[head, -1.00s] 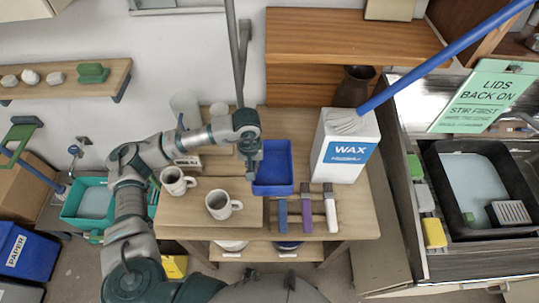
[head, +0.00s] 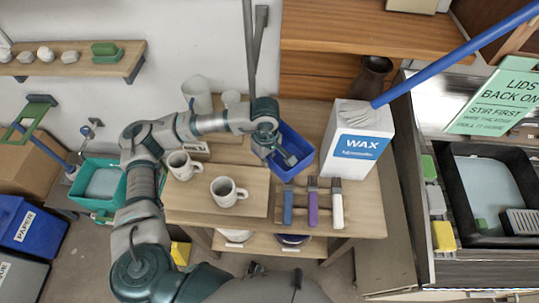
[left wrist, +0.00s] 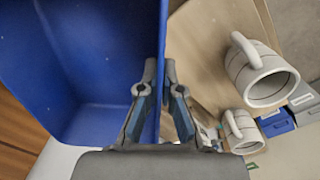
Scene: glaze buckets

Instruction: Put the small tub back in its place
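The small tub is a blue open box (head: 297,141) on the wooden table, left of the wax box; it sits turned at an angle. My left gripper (head: 284,159) is at its near left side. In the left wrist view the tub (left wrist: 95,60) fills the left side, and my left gripper's fingers (left wrist: 160,75) stand on both sides of its wall, close against it. They look shut on that wall. Whether the tub's bottom is off the table I cannot tell. My right gripper is not in view.
Two mugs (head: 224,191) stand on a wooden board left of the tub. Several brushes (head: 312,202) lie in front. The white WAX box (head: 357,145) is close on the right, with a blue pole crossing above. A teal basin (head: 103,184) is at the left.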

